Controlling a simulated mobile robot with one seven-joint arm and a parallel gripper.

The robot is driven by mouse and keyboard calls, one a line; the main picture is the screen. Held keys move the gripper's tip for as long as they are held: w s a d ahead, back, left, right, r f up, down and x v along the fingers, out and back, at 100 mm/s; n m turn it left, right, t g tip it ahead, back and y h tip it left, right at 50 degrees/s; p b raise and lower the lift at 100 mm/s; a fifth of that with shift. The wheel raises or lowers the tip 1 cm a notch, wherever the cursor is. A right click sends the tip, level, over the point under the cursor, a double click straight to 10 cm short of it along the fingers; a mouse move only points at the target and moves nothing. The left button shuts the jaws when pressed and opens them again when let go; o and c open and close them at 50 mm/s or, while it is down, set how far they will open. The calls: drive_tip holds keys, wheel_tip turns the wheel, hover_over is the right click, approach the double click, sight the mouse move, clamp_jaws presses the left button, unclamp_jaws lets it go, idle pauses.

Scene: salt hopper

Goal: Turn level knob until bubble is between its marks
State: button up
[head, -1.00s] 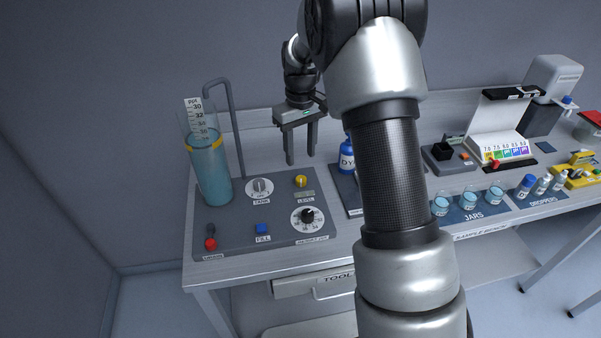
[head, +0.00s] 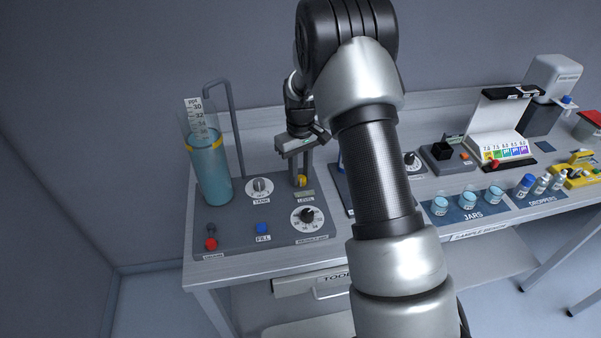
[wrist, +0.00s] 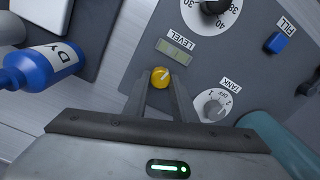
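The yellow level knob (head: 302,181) stands on the grey panel (head: 240,218), and it also shows in the wrist view (wrist: 160,77). The bubble vial (wrist: 176,50) lies just beyond the knob, beside the LEVEL label; its bubble is too small to place between the marks. My gripper (head: 299,182) points down at the knob. In the wrist view its fingers (wrist: 160,88) stand apart on either side of the knob, near its edge. I cannot tell whether they touch it.
The TANK knob (wrist: 212,104) is close to one finger. The large dial (head: 306,216), the blue FILL button (head: 262,229) and a red-tipped lever (head: 211,244) share the panel. A liquid-filled cylinder (head: 210,175) stands at left. A blue DYE bottle (wrist: 42,66) is on the other side.

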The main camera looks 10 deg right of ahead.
sight(301, 177)
drive_tip(key=c, duration=0.3)
drive_tip(key=shift+m+b, duration=0.3)
drive_tip(key=shift+m, duration=1)
drive_tip(key=o, duration=1)
drive_tip(key=shift+r, duration=0.1)
wheel_tip(301, 177, up, 17)
drive_tip(key=shift+r, duration=0.2)
